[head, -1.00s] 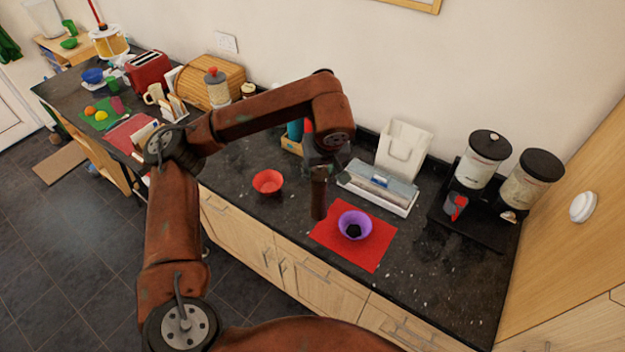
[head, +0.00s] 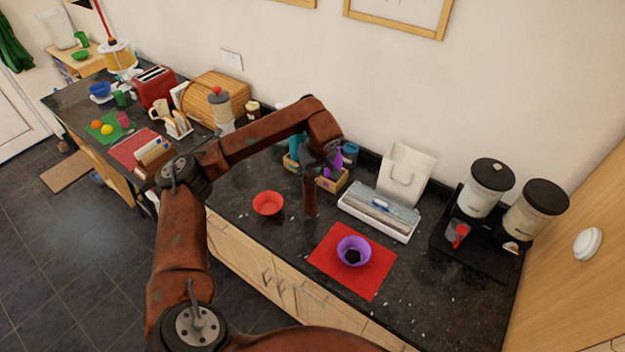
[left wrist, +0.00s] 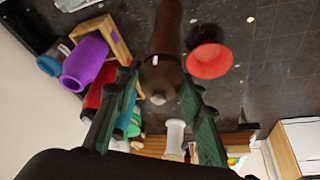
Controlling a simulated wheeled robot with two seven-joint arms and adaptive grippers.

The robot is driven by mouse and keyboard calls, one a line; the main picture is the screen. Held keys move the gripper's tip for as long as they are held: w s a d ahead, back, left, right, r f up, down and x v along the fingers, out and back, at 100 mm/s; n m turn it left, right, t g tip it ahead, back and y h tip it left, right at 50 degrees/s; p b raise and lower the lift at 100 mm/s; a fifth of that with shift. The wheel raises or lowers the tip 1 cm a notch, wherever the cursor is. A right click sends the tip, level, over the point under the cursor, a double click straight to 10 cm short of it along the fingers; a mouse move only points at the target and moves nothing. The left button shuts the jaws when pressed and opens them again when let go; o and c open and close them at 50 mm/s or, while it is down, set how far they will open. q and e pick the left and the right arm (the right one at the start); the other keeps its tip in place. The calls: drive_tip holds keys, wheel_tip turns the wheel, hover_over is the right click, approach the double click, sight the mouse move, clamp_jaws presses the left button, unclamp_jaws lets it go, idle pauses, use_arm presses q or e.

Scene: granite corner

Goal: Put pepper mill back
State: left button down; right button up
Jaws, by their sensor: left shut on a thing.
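The dark brown pepper mill (head: 309,193) hangs upright from my left gripper (head: 318,160), over the counter between the red bowl and the cling-film box. In the left wrist view the mill (left wrist: 168,35) sits between the green fingers of the gripper (left wrist: 160,84), which are shut on it. I cannot tell whether its base touches the counter. In the left wrist view the crate's rim (left wrist: 117,42) lies left of the mill. My right gripper is out of view.
The red bowl (head: 268,203) is left of the mill. A red mat (head: 373,285) with a purple bowl (head: 353,250) lies in front. The long film box (head: 380,211) and a white holder (head: 407,172) are to the right. My arm hides part of the back counter.

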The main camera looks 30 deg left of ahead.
sight(310, 195)
use_arm(q)
drive_tip(key=shift+w+a+f, duration=0.1)
drive_tip(key=shift+w+f, duration=0.15)
drive_tip(key=shift+w+a+f, duration=0.2)
drive_tip(key=shift+w+f, duration=0.1)
drive_tip(key=shift+f, duration=0.2)
drive_tip(key=shift+w+f+p, duration=0.1)
drive_tip(key=shift+f+p, duration=0.45)
drive_tip(key=shift+f, duration=1.15)
drive_tip(key=c, duration=1.5)
unclamp_jaws()
drive_tip(key=shift+o, duration=1)
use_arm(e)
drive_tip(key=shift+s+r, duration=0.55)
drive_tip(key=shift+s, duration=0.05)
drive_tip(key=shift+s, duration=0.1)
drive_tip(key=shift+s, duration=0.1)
